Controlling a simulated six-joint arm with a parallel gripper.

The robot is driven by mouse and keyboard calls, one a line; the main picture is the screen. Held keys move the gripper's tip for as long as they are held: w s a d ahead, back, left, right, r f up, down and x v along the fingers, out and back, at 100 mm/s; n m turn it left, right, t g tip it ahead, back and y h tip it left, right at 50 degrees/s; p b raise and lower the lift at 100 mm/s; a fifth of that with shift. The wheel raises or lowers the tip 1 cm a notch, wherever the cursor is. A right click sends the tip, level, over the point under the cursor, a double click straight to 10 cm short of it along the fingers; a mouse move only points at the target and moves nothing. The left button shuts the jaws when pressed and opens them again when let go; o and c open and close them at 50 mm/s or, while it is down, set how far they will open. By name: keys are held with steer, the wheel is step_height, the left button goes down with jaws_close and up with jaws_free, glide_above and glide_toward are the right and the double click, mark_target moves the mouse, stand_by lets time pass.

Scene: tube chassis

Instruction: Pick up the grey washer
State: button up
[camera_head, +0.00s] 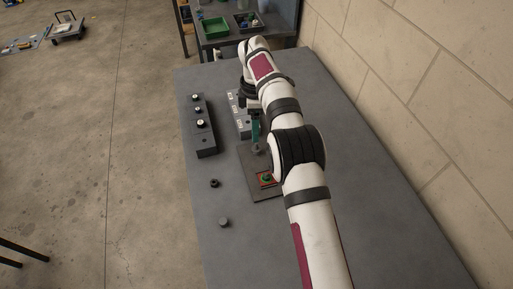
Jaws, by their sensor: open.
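My gripper (256,141) points down over the dark mat on the table, its teal finger part showing just left of my arm. It is open. A small grey piece (257,149) is just below it; whether they touch is unclear. A small round grey piece (224,222) lies on the table at the front left, and a darker ring-like piece (214,183) lies behind it. Which of these is the grey washer is too small to tell. My arm hides part of the mat and the table to the right.
A dark block (204,141) with several light-topped pegs stands left of my gripper. A grey block with white labels (237,112) is partly behind my arm. A red and green piece (267,179) sits on the dark mat (264,191). A brick wall (430,100) borders the right.

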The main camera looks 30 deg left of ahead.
mark_target(257, 144)
steer(key=f, duration=0.8)
steer(key=shift+d+f, duration=0.15)
steer(key=shift+d, duration=0.1)
steer(key=shift+w+f, duration=0.1)
steer(key=shift+f, duration=0.1)
jaws_close()
stand_by(0.3)
